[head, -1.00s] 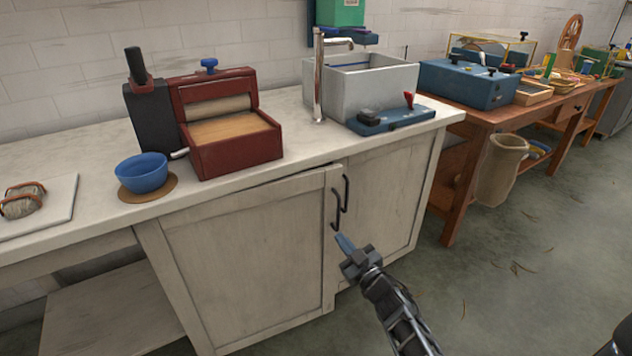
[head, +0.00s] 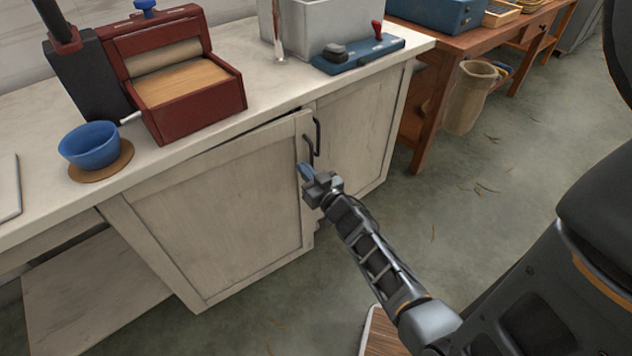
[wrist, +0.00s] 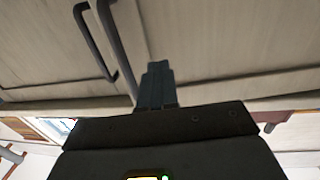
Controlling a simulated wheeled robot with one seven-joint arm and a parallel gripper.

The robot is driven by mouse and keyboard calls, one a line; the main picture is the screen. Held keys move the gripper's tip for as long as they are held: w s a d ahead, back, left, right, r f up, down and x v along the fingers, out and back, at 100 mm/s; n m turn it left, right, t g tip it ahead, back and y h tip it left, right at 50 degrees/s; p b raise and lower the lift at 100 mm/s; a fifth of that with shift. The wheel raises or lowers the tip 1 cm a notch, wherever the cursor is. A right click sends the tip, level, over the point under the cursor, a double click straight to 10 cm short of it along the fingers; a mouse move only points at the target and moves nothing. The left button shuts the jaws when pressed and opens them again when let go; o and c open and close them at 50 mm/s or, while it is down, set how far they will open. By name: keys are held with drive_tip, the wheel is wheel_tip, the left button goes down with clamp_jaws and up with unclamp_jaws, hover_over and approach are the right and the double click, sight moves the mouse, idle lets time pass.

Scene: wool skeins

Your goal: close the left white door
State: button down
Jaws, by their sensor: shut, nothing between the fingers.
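The left white door (head: 225,210) is under the counter and stands slightly ajar. A dark gap shows along its top, and its right edge sits forward of the right white door (head: 355,140). Its dark bar handle (head: 308,150) is near that right edge, partly hidden by my gripper. My gripper (head: 304,172) is shut and empty, its blue-grey fingertips at the door's right edge just below the handle. In the wrist view the fingers (wrist: 155,85) overlap the left door (wrist: 225,40), beside the two handles; I cannot tell whether they touch it.
An open shelf (head: 90,300) is left of the door. A wooden table (head: 428,110) stands right.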

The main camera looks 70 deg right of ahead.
sight(291, 154)
drive_tip(key=shift+b+x, duration=0.3)
drive_tip(key=shift+x, duration=2.05)
